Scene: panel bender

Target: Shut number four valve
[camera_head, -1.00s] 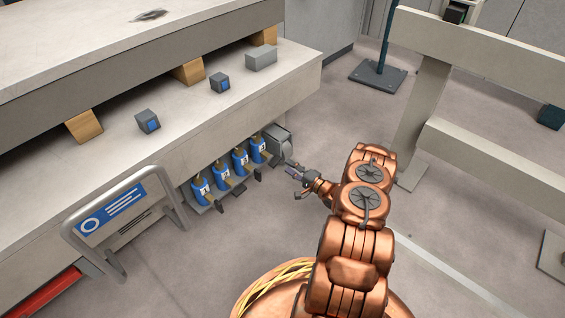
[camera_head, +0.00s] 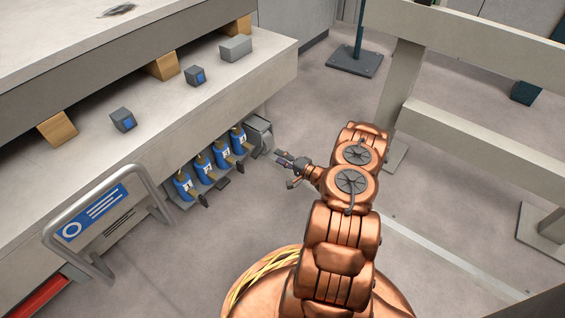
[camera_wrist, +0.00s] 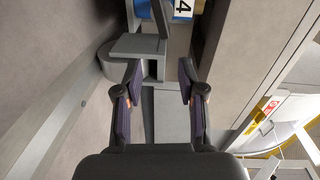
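Several blue valves stand in a row on a low ledge under the bench, with white number labels. The number four valve (camera_head: 238,136) is the rightmost, beside a grey rounded housing (camera_head: 259,134). Dark handles stick out in front of the row. My gripper (camera_head: 284,168) is open and empty, to the right of the row and apart from it. In the wrist view the "4" label (camera_wrist: 183,8) shows at the top edge, beyond my open fingertips (camera_wrist: 156,82). Most of that valve is cut off there. I cannot tell its handle's position clearly.
A sign stand (camera_head: 100,215) is at the left end of the row. The bench edge (camera_head: 215,105) overhangs the valves. A beige rail frame (camera_head: 470,135) stands to the right of my arm. The floor before the valves is clear.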

